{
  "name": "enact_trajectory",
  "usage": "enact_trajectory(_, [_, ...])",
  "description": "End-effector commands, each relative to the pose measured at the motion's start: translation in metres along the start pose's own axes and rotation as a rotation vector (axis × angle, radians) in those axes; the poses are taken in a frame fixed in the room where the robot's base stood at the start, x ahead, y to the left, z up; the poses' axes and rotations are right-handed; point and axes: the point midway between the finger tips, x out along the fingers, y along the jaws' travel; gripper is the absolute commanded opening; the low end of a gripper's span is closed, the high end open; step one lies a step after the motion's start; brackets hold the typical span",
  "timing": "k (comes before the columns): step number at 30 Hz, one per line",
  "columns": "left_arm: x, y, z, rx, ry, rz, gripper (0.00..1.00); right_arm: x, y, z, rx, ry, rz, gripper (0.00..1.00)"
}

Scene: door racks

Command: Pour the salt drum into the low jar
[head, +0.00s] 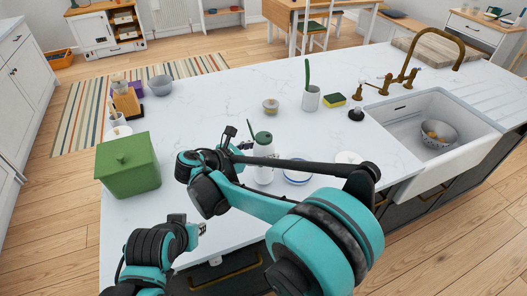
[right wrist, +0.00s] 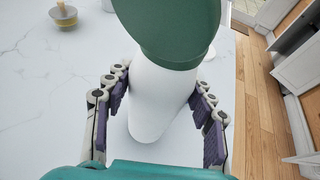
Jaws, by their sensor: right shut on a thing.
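The salt drum (head: 264,149) is a white cylinder with a dark green top, on the near middle of the counter. It also shows large in the right wrist view (right wrist: 158,92). My right gripper (right wrist: 160,85) has its fingers on both sides of the drum's white body, shut on it. My right arm hides part of the drum in the head view. A low jar (head: 270,105) with yellowish contents or top stands behind the drum, apart from it; the right wrist view shows it at top left (right wrist: 64,17). My left gripper (head: 190,228) is near the counter's front edge, its fingers unclear.
A green box (head: 128,168) stands left. A blue-rimmed dish (head: 298,172) and a white round item (head: 348,157) lie right of the drum.

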Motion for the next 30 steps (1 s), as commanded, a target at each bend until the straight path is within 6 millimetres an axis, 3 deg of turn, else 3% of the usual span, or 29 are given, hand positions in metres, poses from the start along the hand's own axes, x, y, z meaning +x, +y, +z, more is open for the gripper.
enact_trajectory(17, [-0.001, 0.000, -0.001, 0.000, 0.000, 0.000, 0.25, 0.000, 0.000, 0.001, 0.000, -0.001, 0.000, 0.04])
enact_trajectory(30, [-0.031, 0.000, -0.022, 0.000, 0.000, 0.000, 0.25, -0.019, 0.000, 0.048, 0.000, -0.001, 0.000, 0.04])
